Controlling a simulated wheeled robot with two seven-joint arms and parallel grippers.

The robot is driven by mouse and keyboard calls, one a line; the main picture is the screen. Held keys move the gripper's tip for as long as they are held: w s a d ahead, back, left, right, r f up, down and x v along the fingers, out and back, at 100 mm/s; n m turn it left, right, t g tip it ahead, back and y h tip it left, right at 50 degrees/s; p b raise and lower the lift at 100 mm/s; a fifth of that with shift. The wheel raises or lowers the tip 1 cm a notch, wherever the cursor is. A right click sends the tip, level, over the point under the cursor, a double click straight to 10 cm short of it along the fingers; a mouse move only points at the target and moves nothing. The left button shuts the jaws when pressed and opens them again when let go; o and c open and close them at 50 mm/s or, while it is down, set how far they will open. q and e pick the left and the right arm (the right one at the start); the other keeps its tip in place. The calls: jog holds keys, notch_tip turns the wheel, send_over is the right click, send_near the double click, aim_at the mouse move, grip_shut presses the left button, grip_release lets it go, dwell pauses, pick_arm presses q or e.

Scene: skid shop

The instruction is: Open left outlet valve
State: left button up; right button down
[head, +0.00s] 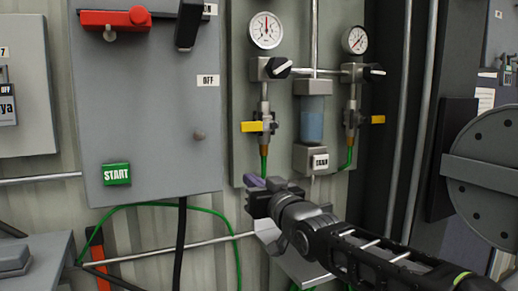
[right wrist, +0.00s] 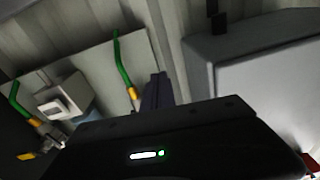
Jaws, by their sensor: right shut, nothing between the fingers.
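The left outlet valve has a yellow lever (head: 251,126) sticking out to the left of its body, below the left gauge, with a green hose under it. My right gripper (head: 266,184) is in front of the panel's lower edge, below that valve and apart from it. Its fingers (right wrist: 157,92) are shut and empty. In the right wrist view, which looks upside down, a green hose (right wrist: 122,68) with an orange fitting is beside the fingers. The left valve's lever does not show there; the gripper body covers that area. My left gripper is not in view.
The right outlet valve has its own yellow lever (head: 378,119). A filter bowl (head: 312,118) hangs between the two valves. A grey control box (head: 150,120) with a green START button (head: 116,174) is to the left. A round grey cover (head: 490,165) is at right.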

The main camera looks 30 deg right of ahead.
jog(key=s+d+r+t, duration=0.1)
jog(key=s+r, duration=0.3)
jog(key=r, duration=0.3)
jog(key=s+d+r+t, duration=0.1)
jog(key=s+r, duration=0.3)
jog(key=r, duration=0.3)
jog(key=shift+r+t+h, duration=0.35)
jog(key=shift+t+h, duration=0.05)
notch_tip(320, 180, up, 3)
jog(key=p, duration=0.5)
send_over(260, 126)
jog(key=s+a, duration=0.1)
jog(key=s, duration=0.2)
jog(key=f, duration=0.4)
jog(key=shift+w+a, duration=0.2)
jog(key=shift+w, duration=0.15)
